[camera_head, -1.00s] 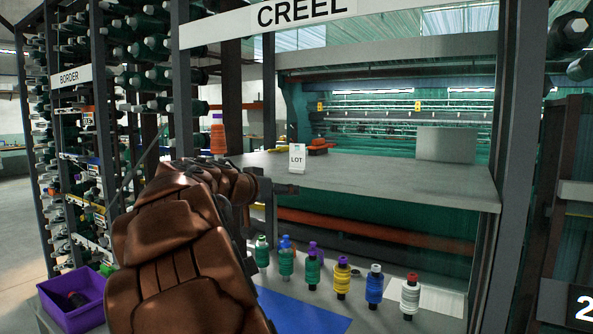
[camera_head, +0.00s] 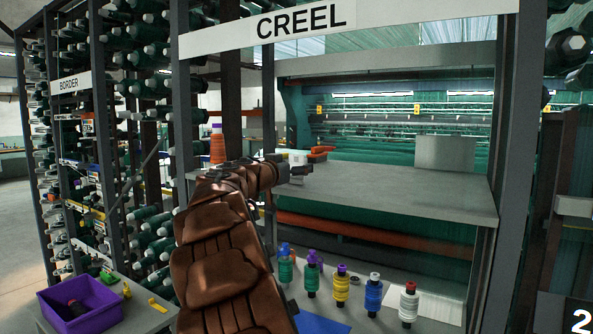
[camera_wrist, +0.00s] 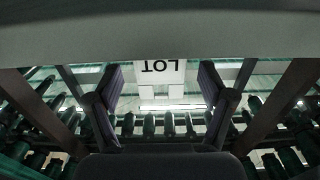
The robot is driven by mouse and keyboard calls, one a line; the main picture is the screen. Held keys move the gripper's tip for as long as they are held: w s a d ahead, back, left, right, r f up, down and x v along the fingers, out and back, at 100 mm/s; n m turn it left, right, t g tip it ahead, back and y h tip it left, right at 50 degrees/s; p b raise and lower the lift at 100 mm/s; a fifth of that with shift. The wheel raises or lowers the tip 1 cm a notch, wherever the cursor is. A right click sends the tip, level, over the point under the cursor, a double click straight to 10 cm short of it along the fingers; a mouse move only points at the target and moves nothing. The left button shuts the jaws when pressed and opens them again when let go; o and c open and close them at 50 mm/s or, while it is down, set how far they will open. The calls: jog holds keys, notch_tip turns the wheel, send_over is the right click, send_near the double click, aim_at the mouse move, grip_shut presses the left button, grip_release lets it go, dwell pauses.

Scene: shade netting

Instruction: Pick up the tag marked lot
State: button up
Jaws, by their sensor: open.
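The white tag marked LOT (camera_wrist: 160,71) shows upside down in the wrist view, at the edge of the grey shelf. It lies in the gap between the two dark fingers of my gripper (camera_wrist: 161,88); I cannot tell how deep between them it is. In the head view only the upper part of the tag (camera_head: 297,157) shows, just above my gripper (camera_head: 297,171), which hides the rest. My gripper is open with no finger seen touching the tag.
The grey shelf (camera_head: 400,189) is mostly clear, with a grey box (camera_head: 445,153) at right and an orange tool (camera_head: 320,152) behind the tag. Several bobbins, a blue sheet (camera_head: 322,318) and a purple bin (camera_head: 80,306) are below.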

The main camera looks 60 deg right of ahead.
jog(key=shift+d, duration=0.6)
jog(key=c, duration=0.9)
jog(key=shift+c, duration=0.2)
notch_tip(320, 180, up, 8)
jog(key=shift+w+f, duration=0.1)
jog(key=shift+w, duration=0.05)
jog(key=shift+r, duration=1.05)
